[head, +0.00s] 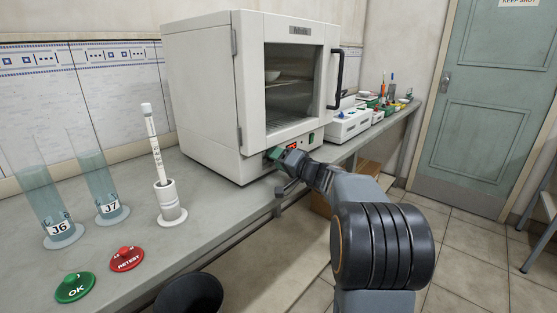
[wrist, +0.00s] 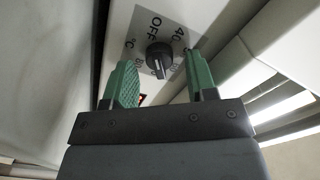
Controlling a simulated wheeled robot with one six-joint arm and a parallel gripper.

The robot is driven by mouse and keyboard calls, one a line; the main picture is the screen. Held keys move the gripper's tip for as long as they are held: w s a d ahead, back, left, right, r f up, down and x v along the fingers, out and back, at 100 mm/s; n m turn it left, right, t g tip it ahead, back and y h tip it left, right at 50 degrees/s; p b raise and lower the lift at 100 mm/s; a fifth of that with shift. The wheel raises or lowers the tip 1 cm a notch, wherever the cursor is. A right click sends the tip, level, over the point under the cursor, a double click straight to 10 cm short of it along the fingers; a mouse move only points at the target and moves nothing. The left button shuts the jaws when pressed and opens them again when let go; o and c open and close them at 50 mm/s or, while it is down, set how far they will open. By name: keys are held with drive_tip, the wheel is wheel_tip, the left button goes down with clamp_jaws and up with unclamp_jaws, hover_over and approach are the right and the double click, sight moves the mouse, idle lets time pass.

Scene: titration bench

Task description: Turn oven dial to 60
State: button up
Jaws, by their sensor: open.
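The oven (head: 205,85) is a white box with a dark window, standing on the bench. Its black dial (wrist: 158,55) shows in the wrist view on a grey plate marked OFF, 40, 80 and °C; another mark is partly hidden by the dial and right finger. A pale line shows on the dial's grip, pointing to the lower side of the picture, but I cannot tell its exact setting. My gripper (wrist: 159,62) is open, with one green finger on each side of the dial; contact is not clear. In the head view my gripper (head: 275,154) is at the oven's lower front panel and hides the dial.
A small red display (head: 292,147) is lit beside my gripper. The oven's black door handle (head: 337,80) juts out above. Two glass cylinders, a white stand (head: 171,207) with a thermometer, a green OK button (head: 76,288) and a red RETEST button (head: 127,259) stand on the left bench.

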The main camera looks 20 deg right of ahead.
drive_tip(key=c, duration=0.9)
